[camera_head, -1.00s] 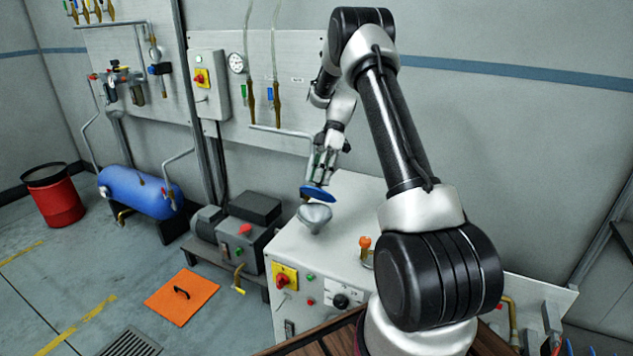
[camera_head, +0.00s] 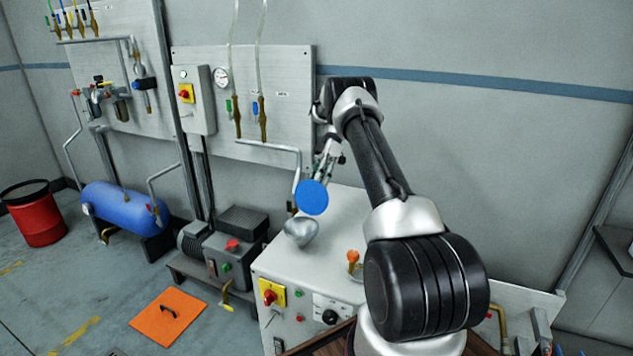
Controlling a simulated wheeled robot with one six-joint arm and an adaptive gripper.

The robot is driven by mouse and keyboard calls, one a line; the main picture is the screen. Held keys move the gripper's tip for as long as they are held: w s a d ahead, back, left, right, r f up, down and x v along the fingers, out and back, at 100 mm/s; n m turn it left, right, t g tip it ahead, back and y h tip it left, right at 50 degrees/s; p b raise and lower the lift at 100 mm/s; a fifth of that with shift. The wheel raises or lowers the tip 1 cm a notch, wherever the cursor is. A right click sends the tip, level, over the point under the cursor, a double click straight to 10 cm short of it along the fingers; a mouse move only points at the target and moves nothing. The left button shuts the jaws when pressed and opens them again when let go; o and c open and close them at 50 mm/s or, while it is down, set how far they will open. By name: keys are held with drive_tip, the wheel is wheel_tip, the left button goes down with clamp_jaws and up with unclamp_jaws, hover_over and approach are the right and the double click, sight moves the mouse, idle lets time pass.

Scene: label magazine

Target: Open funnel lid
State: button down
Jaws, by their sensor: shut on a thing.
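The funnel lid (camera_head: 312,197) is a round blue disc, tilted so that its flat face shows toward the camera. My gripper (camera_head: 318,174) is shut on it from behind, and its fingertips are mostly hidden by the disc. The lid is up above the silver funnel (camera_head: 300,232), which sits on the left part of the light grey cabinet top. The lid appears clear of the funnel, whose rim shows below it. The inside of the funnel is hard to make out.
An orange-topped fitting (camera_head: 353,258) stands on the cabinet (camera_head: 350,205) right of the funnel. A pipe (camera_head: 270,146) bends down behind the lid. A wall panel (camera_head: 290,80) with hoses and a gauge stands behind. A motor unit (camera_head: 235,250) is to the left.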

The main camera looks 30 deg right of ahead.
drive_tip(key=shift+d+f+g+y, duration=0.1)
drive_tip(key=shift+f+g+y, duration=0.25)
drive_tip(key=shift+f, duration=0.8)
drive_tip(key=shift+w, duration=0.1)
drive_tip(key=c, duration=1.3)
unclamp_jaws()
drive_tip(key=shift+o, duration=0.2)
drive_tip(key=shift+r, duration=0.15)
drive_tip(key=shift+r, duration=0.1)
